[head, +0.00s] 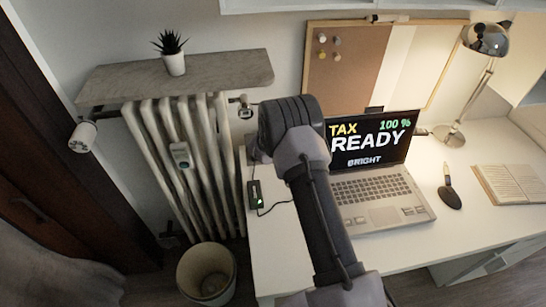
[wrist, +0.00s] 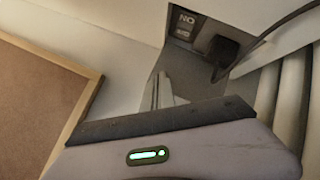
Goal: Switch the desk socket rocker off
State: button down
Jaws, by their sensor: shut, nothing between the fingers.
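The desk socket (wrist: 205,32) shows in the wrist view at top centre, as a dark block against the wall side of the white desk. The wrist picture appears upside down. Its rocker (wrist: 184,24) is a small dark square with light lettering that looks like an inverted "ON". A black plug (wrist: 222,52) with a cable sits beside the rocker. My gripper (wrist: 160,88) shows pale, closed fingers just below the socket in the picture; they are empty, and I cannot tell whether they touch it. In the head view my arm hides the fingers and most of the socket area.
A laptop (head: 380,200) stands open right of my arm. A black charger (head: 255,194) with a green light lies at the desk's left edge. The radiator (head: 180,150) is close on the left, the cork board (head: 345,62) behind. A lamp (head: 486,40) stands at back right.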

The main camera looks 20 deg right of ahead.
jog(key=f+b, duration=0.1)
jog(key=f, duration=0.1)
jog(key=f+b, duration=0.1)
jog(key=f, duration=0.1)
jog(key=f+b, duration=0.2)
jog(key=shift+w+d+f, duration=0.1)
jog(key=shift+w+f, duration=0.15)
jog(key=shift+w, duration=0.15)
jog(key=shift+f, duration=0.1)
dwell(1.4)
jog(key=shift+f, duration=0.3)
jog(key=shift+f+b, duration=0.35)
jog(key=shift+b, duration=0.1)
dwell(0.3)
jog(key=shift+r, duration=0.15)
jog(key=shift+r+p, duration=0.65)
jog(key=shift+p, duration=0.05)
jog(key=r+p, duration=0.4)
jog(key=r, duration=0.1)
jog(key=shift+s, duration=0.3)
